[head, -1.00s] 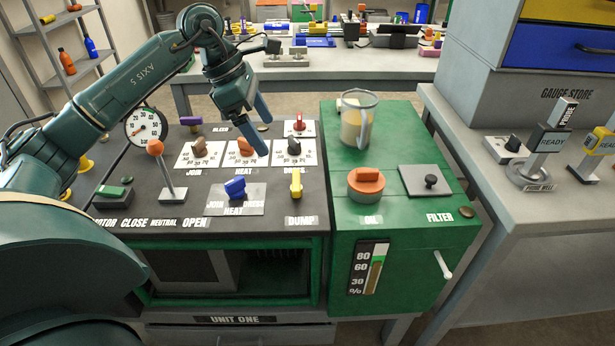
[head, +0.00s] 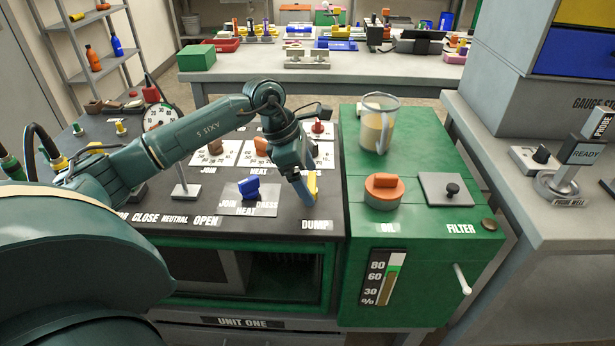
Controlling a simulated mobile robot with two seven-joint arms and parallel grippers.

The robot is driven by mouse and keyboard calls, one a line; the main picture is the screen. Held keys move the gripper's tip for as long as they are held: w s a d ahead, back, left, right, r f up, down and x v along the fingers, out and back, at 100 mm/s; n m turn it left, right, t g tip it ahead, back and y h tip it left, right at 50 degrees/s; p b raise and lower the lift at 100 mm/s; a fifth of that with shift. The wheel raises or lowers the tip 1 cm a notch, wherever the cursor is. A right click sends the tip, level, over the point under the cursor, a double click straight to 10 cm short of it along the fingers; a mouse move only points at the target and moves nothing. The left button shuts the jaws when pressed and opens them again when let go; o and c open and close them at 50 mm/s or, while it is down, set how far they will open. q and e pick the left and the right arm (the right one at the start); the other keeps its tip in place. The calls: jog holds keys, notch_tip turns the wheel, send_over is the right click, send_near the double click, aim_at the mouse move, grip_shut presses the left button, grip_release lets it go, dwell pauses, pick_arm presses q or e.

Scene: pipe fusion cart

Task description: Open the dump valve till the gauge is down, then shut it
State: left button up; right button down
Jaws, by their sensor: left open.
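The yellow dump valve handle (head: 313,182) stands on the dark panel above the DUMP label (head: 315,225). My left gripper (head: 306,194) is open and points down right at the yellow handle, with a blue finger in front of it and covering part of it. I cannot tell whether the fingers touch the handle. The round white gauge (head: 160,114) stands at the back left of the panel. My left arm passes in front of its lower part, and its needle is too small to read. My right gripper is not in view.
A blue selector knob (head: 249,188) sits left of the dump valve. The green cabinet to the right carries an orange OIL cap (head: 383,190), a clear jug (head: 378,122) and a black-knobbed plate (head: 446,188). A red knob (head: 318,127) stands behind my gripper.

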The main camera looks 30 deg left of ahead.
pick_arm(q)
jog(key=shift+d+f, duration=0.1)
jog(key=shift+f, duration=0.15)
jog(key=c, duration=1)
